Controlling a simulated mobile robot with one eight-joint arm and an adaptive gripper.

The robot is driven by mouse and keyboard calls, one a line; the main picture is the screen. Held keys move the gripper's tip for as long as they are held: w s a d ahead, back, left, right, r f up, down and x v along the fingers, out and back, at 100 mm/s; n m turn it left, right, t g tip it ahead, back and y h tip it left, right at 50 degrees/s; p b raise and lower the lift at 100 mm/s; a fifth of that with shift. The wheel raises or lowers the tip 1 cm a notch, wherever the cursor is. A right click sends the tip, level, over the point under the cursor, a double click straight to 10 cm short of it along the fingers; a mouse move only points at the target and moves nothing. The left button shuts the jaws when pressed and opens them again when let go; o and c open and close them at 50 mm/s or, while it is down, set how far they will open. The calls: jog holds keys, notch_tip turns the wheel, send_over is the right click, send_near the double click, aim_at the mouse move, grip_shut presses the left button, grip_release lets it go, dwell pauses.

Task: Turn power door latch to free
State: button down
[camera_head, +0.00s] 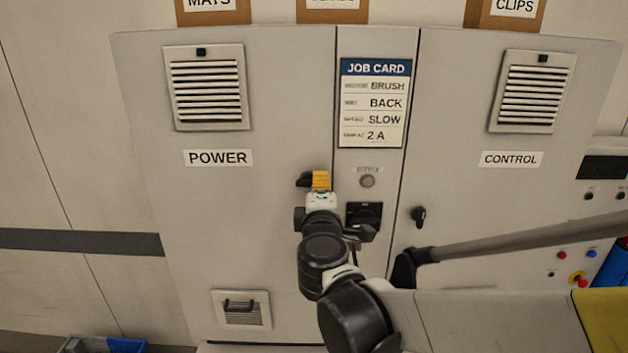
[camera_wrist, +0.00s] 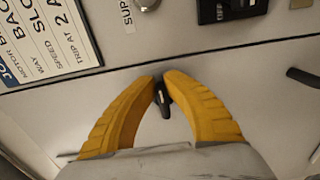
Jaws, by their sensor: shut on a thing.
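The power door latch (camera_wrist: 164,106) is a small black handle on the grey power door (camera_head: 215,230). In the head view the latch (camera_head: 303,180) sticks out to the left of my yellow fingertips, lying roughly level. My gripper (camera_head: 320,181) is at the right edge of that door, beside the centre panel. In the wrist view my gripper (camera_wrist: 161,82) has its two yellow fingertips closed in on the latch, one on each side. Part of the latch is hidden between the fingertips.
The centre panel carries a job card (camera_head: 374,103), a round grey button (camera_head: 367,181) and a black rotary switch (camera_head: 364,214). The control door latch (camera_head: 418,216) is on the right door. A grey bar (camera_head: 530,238) crosses at right. A blue bin (camera_head: 105,345) stands low at left.

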dwell(0.3)
jog(key=c, duration=1.5)
grip_release()
jog(key=shift+o, duration=0.2)
jog(key=shift+s, duration=0.1)
jog(key=s, duration=1.1)
jog(key=shift+s+a, duration=0.25)
jog(key=shift+s, duration=0.15)
